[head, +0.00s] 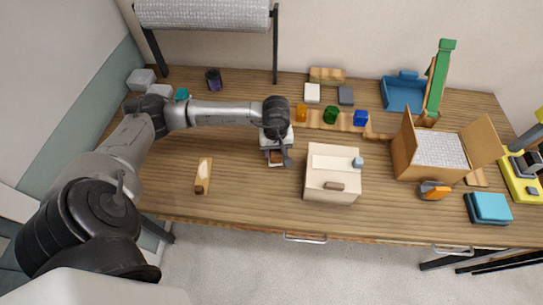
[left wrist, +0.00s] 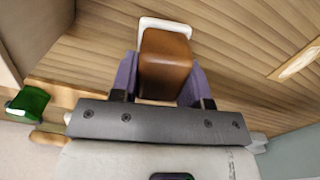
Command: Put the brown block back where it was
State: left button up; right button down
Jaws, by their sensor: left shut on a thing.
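My left gripper (head: 277,150) is over the middle of the table, just left of the cream drawer box. It is shut on the brown block (head: 277,158). In the left wrist view the brown block (left wrist: 166,62) sits between the two purple fingers of the gripper (left wrist: 164,80). A white flat piece (left wrist: 165,22) shows around the block's far edge, behind or under it. I cannot tell whether the block touches it. The gripper hides part of the block in the head view. My right gripper is not in view.
The cream drawer box (head: 333,188) stands close on the right. Orange (head: 301,113), green (head: 331,115) and blue (head: 360,118) objects stand on a wavy wooden strip behind. A small wooden board (head: 203,178) lies on the left. The open cardboard box (head: 404,160) is farther right.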

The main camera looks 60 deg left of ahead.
pick_arm(q)
jog(key=w+a+r+n, duration=0.3)
jog(key=a+r+n, duration=0.1)
jog(key=a+r, duration=0.25)
jog(key=f, duration=0.1)
jog(key=f+n, duration=0.1)
jog(key=f, duration=0.1)
jog(key=s+f+n, duration=0.1)
jog(key=f, duration=0.1)
jog(key=shift+d+f, duration=0.1)
jog(key=shift+w+f, duration=0.15)
jog(key=shift+f, duration=0.5)
notch_tip(320, 180, down, 3)
jog(key=shift+f, duration=0.2)
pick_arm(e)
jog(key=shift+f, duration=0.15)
pick_arm(q)
jog(key=shift+f, duration=0.15)
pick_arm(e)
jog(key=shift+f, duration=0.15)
pick_arm(q)
jog(key=o, duration=1.1)
jog(key=shift+c, duration=0.2)
